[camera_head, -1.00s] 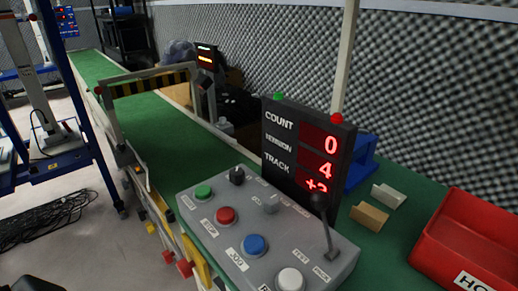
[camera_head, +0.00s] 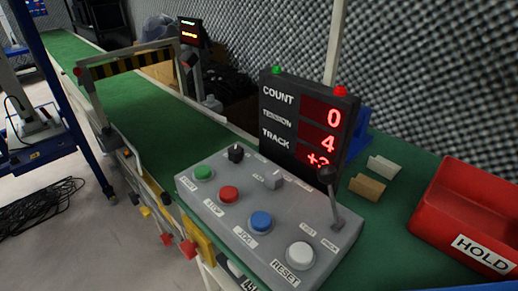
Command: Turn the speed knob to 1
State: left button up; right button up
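A grey control box (camera_head: 216,211) lies on the green belt table in front of me. A black knob (camera_head: 236,153) stands at its back left and a grey knob (camera_head: 273,180) at its back middle. Their labels are too small to read, so I cannot tell which is the speed knob or its setting. Green (camera_head: 203,173), red (camera_head: 229,194), blue (camera_head: 261,222) and white (camera_head: 300,255) buttons run along the front. A black-knobbed lever (camera_head: 331,195) stands at the right. Neither gripper is identifiable in view.
A display (camera_head: 290,133) behind the box reads COUNT 0, TENSION 4, TRACK about +2. A red HOLD bin (camera_head: 440,210) and two small blocks (camera_head: 367,187) (camera_head: 383,167) are on the right. A striped gate (camera_head: 133,64) spans the belt at the left.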

aim_at(235, 154)
jog(key=i+j+z, duration=0.1)
jog(key=i+j, duration=0.2)
jog(key=i+j+z, duration=0.15)
jog(key=j, duration=0.35)
jog(key=i+j+z, duration=0.1)
jog(key=i+j, duration=0.25)
jog(key=j, duration=0.1)
